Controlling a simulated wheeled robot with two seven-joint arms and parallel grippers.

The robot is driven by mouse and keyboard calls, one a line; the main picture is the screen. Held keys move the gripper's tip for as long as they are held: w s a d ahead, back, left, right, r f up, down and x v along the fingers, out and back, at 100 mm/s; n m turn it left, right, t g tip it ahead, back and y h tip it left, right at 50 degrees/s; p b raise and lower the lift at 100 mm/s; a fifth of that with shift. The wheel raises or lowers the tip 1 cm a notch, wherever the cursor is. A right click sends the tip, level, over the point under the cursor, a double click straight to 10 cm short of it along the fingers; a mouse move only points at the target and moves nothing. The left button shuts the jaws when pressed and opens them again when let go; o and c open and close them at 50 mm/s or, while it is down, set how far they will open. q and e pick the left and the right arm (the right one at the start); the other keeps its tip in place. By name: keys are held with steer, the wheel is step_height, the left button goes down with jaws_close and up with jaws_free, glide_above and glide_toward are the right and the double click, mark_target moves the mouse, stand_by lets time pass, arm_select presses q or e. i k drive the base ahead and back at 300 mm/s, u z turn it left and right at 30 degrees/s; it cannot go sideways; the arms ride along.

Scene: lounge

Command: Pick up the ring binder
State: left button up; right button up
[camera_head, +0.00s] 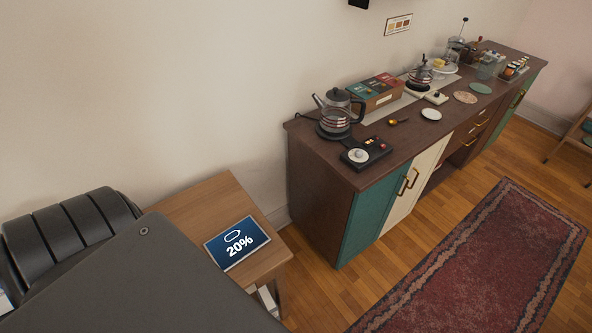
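I cannot make out a ring binder anywhere in the camera_head view. Something pale (267,298) shows below the front edge of a small wooden table (190,207) at the lower left. It is mostly hidden, and I cannot tell what it is. Neither of my grippers is in view.
A red patterned rug (480,270) lies in front. Large dark shapes block the lower left.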

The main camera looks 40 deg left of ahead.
mark_target(268, 301)
steer(key=z, duration=0.75)
steer(key=i, duration=1.95)
steer(key=u, duration=3.2)
